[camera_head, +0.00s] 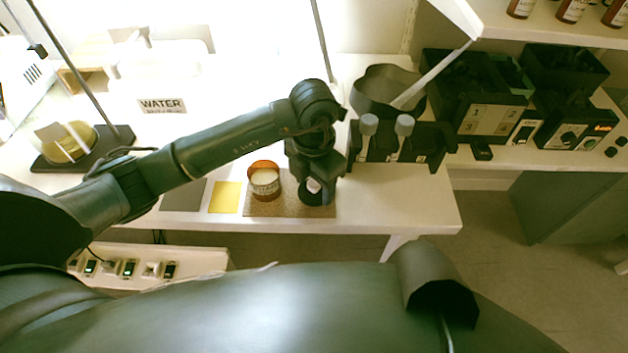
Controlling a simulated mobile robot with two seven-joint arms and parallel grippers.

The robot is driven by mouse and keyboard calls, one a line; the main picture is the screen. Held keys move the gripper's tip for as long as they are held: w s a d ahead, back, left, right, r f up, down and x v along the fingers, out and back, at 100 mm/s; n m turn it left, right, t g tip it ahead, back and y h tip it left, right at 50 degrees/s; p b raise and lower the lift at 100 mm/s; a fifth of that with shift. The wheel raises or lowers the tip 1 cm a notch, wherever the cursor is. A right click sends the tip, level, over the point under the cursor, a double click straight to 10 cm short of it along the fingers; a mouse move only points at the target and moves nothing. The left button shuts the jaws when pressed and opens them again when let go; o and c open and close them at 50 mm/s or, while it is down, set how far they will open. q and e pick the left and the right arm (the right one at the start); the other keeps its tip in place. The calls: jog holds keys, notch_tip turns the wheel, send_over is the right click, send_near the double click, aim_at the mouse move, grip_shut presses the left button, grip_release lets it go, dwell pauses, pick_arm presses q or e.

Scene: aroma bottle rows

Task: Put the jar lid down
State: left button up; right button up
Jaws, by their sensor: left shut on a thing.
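An amber jar (264,181) with a pale label stands on a tan mat (290,208) near the front edge of the white table, and its top looks open. My left gripper (313,190) points down over the right part of the mat, just right of the jar. It is shut on the jar lid, which the dark fingers mostly hide; I cannot tell whether the lid touches the mat. My right gripper is not in view.
A yellow square (224,198) and a dark grey square (183,195) lie left of the mat. A dark rack (376,150) with two grey-topped items and a dark round bin (385,92) stand to the right. A WATER container (160,75) stands behind.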

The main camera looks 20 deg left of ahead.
aim_at(314, 183)
pick_arm(q)
jog(key=o, duration=0.5)
jog(key=shift+f, duration=0.15)
jog(key=o, duration=0.5)
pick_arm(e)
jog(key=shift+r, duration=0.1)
pick_arm(q)
jog(key=shift+r, duration=0.35)
notch_tip(314, 183, up, 12)
jog(key=shift+f+p, duration=0.15)
jog(key=shift+p, duration=0.2)
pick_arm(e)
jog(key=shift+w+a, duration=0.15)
